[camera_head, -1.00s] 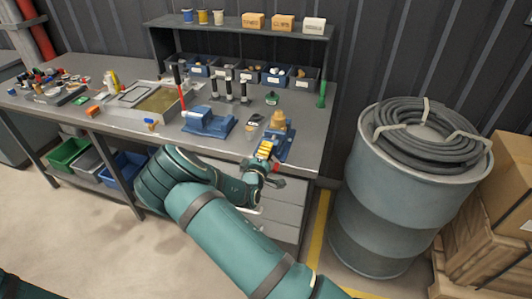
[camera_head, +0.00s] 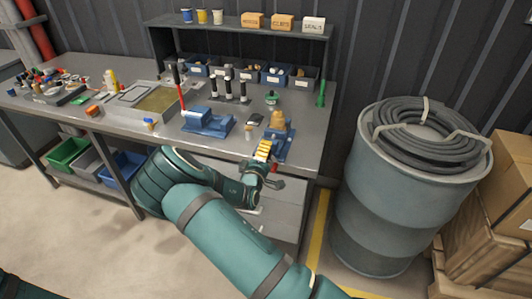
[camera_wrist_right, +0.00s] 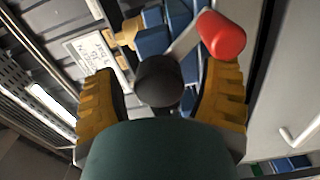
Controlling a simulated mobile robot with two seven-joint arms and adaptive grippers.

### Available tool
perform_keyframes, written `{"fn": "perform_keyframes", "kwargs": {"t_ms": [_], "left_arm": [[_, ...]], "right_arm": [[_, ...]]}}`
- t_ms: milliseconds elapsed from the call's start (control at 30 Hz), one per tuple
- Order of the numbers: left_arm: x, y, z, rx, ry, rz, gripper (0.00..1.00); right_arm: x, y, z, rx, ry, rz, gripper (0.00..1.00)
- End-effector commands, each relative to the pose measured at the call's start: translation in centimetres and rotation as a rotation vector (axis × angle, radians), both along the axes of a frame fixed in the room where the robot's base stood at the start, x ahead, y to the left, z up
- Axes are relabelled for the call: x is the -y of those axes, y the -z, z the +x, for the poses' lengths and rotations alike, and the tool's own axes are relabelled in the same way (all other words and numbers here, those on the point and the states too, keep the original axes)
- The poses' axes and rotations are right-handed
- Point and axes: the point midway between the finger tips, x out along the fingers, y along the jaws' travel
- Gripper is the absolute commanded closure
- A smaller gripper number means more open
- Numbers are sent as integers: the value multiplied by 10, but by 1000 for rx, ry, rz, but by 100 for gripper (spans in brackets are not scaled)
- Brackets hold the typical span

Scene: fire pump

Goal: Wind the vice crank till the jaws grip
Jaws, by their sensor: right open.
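The blue vice (camera_head: 283,147) stands at the bench's front right, with a brass-coloured part (camera_head: 277,121) at its jaws; it also shows in the right wrist view (camera_wrist_right: 155,40). I cannot tell whether the jaws touch the part. The crank has a dark round hub (camera_wrist_right: 158,82), a grey arm and a red knob (camera_wrist_right: 222,36). My right gripper (camera_head: 263,151) is at the vice's front. In the right wrist view its yellow fingers are spread, one on each side of the hub, with the knob beyond the right fingertip. I cannot tell whether either finger touches. My left gripper is out of view.
Another blue fixture (camera_head: 207,122) stands left of the vice, with a red-handled rod (camera_head: 180,88) beside it. Small bottles stand near the vice. Bins line the bench back. A drum (camera_head: 375,205) with a coiled hose stands to the right.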

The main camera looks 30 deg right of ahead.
Motion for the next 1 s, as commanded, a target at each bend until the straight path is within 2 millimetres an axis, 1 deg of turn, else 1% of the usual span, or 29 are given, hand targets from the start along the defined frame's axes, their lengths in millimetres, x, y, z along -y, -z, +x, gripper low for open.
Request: {"fn": "perform_keyframes", "kwargs": {"t_ms": [167, 300, 500, 700, 1000], "left_arm": [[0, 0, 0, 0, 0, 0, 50], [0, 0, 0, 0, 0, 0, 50], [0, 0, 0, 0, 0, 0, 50], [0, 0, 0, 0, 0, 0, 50], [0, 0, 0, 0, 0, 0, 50]], "right_arm": [[-25, 0, -19, -1, -4, 0, 26], [-47, 0, -39, -2, -4, -1, 26], [-72, 0, -61, -2, -2, -1, 26], [-84, 0, -72, -1, 0, -1, 26], [-86, 0, -74, -1, 1, -1, 26]]}}
